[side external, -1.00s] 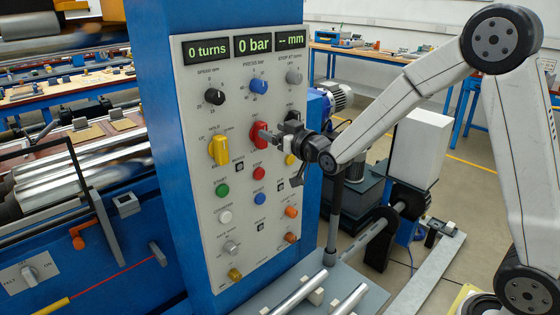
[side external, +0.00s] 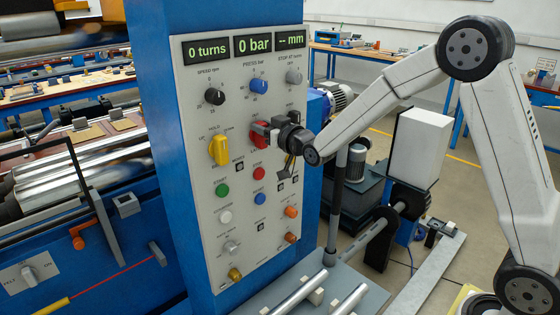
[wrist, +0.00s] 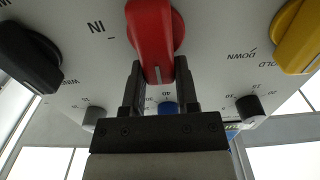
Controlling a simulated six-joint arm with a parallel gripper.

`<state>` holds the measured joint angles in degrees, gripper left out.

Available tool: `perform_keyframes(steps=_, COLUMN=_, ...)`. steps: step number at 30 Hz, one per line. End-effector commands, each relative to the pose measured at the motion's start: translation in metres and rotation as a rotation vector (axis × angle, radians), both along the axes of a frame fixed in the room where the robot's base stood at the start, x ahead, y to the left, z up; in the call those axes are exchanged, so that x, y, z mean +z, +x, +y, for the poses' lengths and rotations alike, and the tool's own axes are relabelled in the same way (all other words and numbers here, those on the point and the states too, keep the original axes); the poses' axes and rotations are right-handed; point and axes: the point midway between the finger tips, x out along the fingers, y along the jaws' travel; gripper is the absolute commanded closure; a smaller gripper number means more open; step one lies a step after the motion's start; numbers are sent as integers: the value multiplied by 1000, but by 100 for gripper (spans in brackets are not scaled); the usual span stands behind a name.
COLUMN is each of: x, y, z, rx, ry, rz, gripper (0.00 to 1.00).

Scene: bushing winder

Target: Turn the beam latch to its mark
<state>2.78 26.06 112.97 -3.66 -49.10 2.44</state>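A red knob (side external: 258,134) sits on the grey control panel; I take it to be the beam latch, though its name is not readable. In the wrist view the red knob (wrist: 152,28) has a long handle with a white line pointing toward my gripper, and an "IN" label to its left. My gripper (wrist: 160,68) has one finger on each side of the handle's end. No clear gap shows, but I cannot tell whether the fingers press on it. In the side view my gripper (side external: 268,132) partly covers the knob.
A yellow knob (side external: 218,151) sits left of the red one. A black knob (wrist: 30,55) is close by in the wrist view. A blue knob (side external: 259,86) is above, and a red button (side external: 258,172) is below. The displays read 0 turns and 0 bar.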

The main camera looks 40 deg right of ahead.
Motion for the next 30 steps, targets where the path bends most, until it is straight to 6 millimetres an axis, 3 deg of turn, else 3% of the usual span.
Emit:
perform_keyframes(steps=1, x=0, y=0, z=0, rx=0, ry=-1, rz=0, gripper=87)
perform_keyframes(steps=3, x=0, y=0, z=0, rx=0, ry=-1, rz=0, gripper=100)
perform_keyframes(steps=17, x=0, y=0, z=-2, rx=0, ry=61, rz=1, gripper=100)
perform_keyframes(steps=30, x=-2, y=0, z=-10, rx=-1, ry=365, rz=1, gripper=100)
